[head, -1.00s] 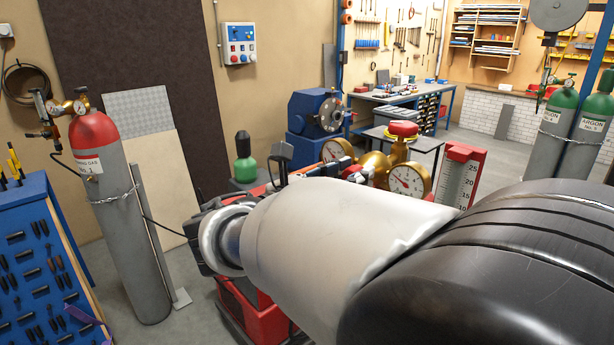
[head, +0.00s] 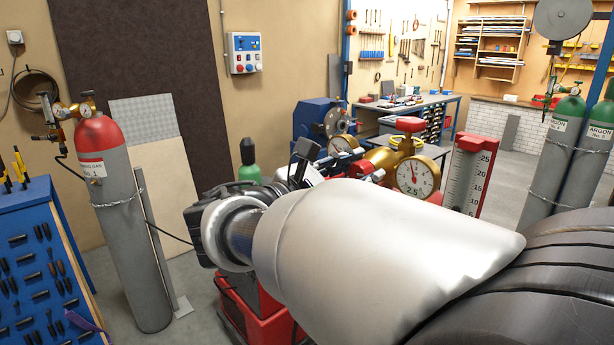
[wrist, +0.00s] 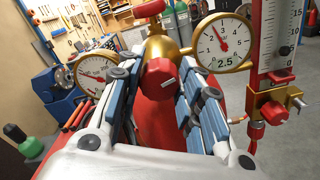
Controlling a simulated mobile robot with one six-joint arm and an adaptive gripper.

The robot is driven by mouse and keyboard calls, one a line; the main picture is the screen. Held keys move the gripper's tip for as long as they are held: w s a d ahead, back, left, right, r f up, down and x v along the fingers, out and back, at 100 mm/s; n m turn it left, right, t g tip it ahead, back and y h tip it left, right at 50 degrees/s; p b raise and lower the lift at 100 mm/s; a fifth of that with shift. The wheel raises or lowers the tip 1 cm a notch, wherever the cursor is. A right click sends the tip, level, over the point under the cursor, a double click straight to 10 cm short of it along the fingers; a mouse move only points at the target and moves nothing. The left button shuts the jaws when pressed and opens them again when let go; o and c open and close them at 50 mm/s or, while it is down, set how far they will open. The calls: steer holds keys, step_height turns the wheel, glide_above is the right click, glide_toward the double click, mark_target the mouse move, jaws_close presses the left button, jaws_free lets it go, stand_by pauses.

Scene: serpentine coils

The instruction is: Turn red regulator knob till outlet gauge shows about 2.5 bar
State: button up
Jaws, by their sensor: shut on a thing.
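The red regulator knob (wrist: 159,79), with a pale mark line, sits between the two blue-padded fingers of my gripper (wrist: 156,86) in the wrist view. My gripper is shut on it; the fingers hide its sides. Behind it is the brass regulator body (wrist: 160,48), also seen in the head view (head: 388,158). The right-hand gauge (wrist: 222,44), labelled 2.5, has its red needle pointing up and left, close to the 3; it also shows in the head view (head: 416,176). Another gauge (wrist: 96,74) is at the left.
A red-backed flowmeter scale (wrist: 274,40) stands close to the right of the gauge. A red handle (head: 410,124) tops the brass body. A red-topped cylinder (head: 104,160) stands at the left, and green-topped argon cylinders (head: 560,125) at the right. Benches are behind.

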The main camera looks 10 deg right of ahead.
stand_by(0.4)
steer(key=o, duration=1.1)
steer(key=v, duration=1.2)
